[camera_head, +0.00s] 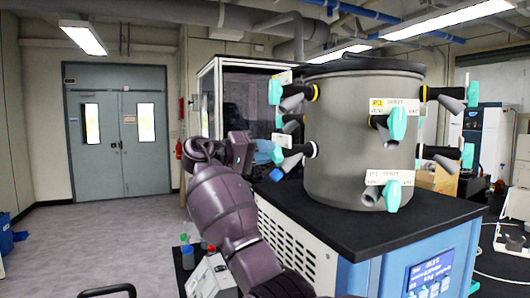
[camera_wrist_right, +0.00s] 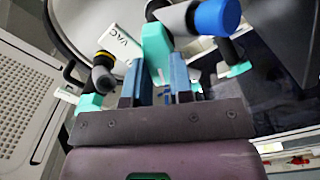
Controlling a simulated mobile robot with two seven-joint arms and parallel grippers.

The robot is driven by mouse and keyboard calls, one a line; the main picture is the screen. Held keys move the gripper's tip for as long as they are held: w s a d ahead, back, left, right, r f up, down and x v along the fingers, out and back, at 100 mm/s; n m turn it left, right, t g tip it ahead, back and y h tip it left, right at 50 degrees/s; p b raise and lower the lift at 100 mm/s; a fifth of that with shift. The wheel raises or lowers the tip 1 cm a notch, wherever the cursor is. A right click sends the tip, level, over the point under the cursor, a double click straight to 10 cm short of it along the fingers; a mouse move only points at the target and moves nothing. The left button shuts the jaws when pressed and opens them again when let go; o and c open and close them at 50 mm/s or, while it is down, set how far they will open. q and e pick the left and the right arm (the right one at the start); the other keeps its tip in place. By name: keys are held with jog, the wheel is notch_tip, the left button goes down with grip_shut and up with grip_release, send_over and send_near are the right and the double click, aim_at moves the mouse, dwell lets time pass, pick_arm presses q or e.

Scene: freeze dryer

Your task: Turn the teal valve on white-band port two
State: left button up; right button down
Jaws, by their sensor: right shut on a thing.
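The grey drum (camera_head: 345,150) of the freeze dryer carries several ports with teal valve handles and white labels. A yellow P2 label (camera_head: 377,104) and a white P1 label (camera_head: 376,177) face me. My right gripper (camera_head: 268,150) is at the drum's left side. In the right wrist view, its blue fingers (camera_wrist_right: 156,88) are shut on a teal valve handle (camera_wrist_right: 156,48) beside a port with a blue end (camera_wrist_right: 216,17). A white VAC label (camera_wrist_right: 126,40) is just left of this handle. The gripped port's number and band cannot be read. My left gripper is not in view.
A yellow-banded port (camera_wrist_right: 103,60) is close left of my fingers in the wrist view. The dryer's black top (camera_head: 420,220) lies under the drum. Small bottles (camera_head: 187,257) stand at lower left. The floor (camera_head: 90,240) toward the double doors is open.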

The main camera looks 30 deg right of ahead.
jog(key=c, duration=1)
grip_release()
pick_arm(q)
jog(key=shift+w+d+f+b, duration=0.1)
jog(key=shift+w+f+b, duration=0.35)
jog(key=shift+b, duration=0.55)
pick_arm(e)
jog(key=a, duration=1.1)
jog(key=shift+w, duration=0.35)
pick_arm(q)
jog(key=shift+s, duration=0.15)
pick_arm(e)
jog(key=shift+d, duration=0.1)
